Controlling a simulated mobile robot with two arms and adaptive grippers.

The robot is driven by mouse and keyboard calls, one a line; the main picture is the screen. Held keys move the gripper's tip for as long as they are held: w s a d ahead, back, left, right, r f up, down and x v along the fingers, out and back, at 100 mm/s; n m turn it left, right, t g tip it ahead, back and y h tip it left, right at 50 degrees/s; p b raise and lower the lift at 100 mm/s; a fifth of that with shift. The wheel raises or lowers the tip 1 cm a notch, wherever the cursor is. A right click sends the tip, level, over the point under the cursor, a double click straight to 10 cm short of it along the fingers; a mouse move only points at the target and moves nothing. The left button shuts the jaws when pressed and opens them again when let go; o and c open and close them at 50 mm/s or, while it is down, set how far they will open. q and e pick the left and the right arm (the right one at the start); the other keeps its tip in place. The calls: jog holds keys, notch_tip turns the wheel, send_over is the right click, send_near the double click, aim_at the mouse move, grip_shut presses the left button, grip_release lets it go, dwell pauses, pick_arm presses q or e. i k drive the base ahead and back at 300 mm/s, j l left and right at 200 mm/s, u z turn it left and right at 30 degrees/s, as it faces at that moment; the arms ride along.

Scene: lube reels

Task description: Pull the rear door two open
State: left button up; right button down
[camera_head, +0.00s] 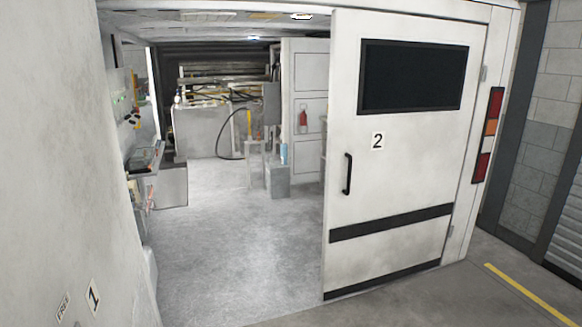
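Rear door two (395,207) is the white door marked "2" on the right of the head view. It has a dark window (413,77), a black vertical handle (347,174) near its left edge and black stripes low down. The door looks closed or nearly so in the right half of the rear opening; I cannot tell if it is latched. Neither of my grippers is in view, and nothing touches the handle.
Door one (60,200), marked "1", stands open at the left. The interior floor (235,250) is clear in the middle, with shelves at left and grey boxes (278,180) further in. A yellow line (528,294) marks the floor outside at right, near a block wall.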

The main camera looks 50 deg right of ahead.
aim_at(403, 89)
jog(key=z, duration=2.5)
jog(key=i+u, duration=0.1)
jog(key=i, duration=1)
